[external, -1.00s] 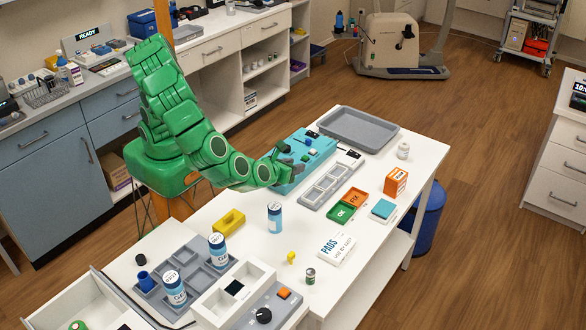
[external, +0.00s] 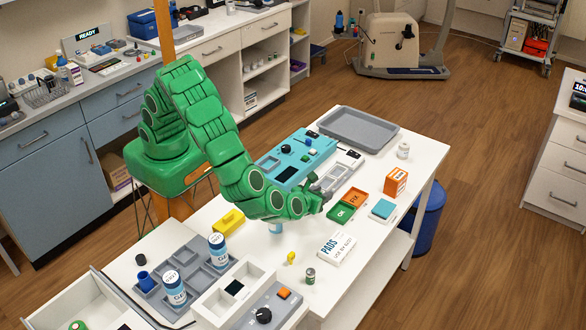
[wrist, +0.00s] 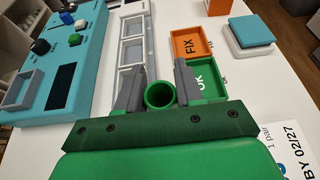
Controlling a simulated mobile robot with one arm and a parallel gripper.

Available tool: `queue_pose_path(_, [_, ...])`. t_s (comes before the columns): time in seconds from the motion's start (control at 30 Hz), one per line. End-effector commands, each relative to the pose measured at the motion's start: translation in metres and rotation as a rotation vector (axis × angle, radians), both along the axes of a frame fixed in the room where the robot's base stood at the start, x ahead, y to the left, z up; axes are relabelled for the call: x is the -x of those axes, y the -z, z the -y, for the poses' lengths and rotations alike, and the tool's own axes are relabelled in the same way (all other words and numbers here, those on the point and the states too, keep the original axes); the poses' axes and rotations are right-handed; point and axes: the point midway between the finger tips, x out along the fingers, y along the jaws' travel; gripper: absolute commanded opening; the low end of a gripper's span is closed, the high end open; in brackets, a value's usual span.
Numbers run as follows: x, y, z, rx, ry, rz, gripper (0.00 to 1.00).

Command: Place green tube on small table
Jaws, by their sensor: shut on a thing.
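The green tube (wrist: 160,96) shows in the wrist view as an open round green rim between my gripper's grey fingers. My gripper (wrist: 158,92) is shut on it. In the external view my gripper (external: 322,197) is over the white table (external: 375,245), left of the green OK tray (external: 341,212). The tube is hidden there, and I cannot tell its height above the tabletop. In the wrist view the OK tray (wrist: 203,75) lies just beyond the right finger.
A teal device (external: 287,160), a grey compartment tray (wrist: 137,50), an orange FIX tray (wrist: 190,45) and a white PADS box (external: 336,248) lie around my gripper. A large grey tray (external: 358,130) is at the back. Clear white surface lies at the table's front right.

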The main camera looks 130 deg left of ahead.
Motion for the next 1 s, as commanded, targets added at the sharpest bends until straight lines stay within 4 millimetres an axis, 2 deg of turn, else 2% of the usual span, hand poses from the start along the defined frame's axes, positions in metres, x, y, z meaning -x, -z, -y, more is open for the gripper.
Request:
queue_pose_path(0.27, [-0.005, 0.009, -0.002, 0.001, -0.001, -0.003, 0.07])
queue_pose_path(0.57, [-0.006, 0.038, -0.002, 0.000, -0.001, -0.004, 0.07])
queue_pose_path(0.97, [-0.007, 0.042, -0.002, 0.000, -0.001, -0.001, 0.07])
queue_pose_path(1.0, [-0.006, 0.043, -0.002, 0.000, -0.001, -0.001, 0.38])
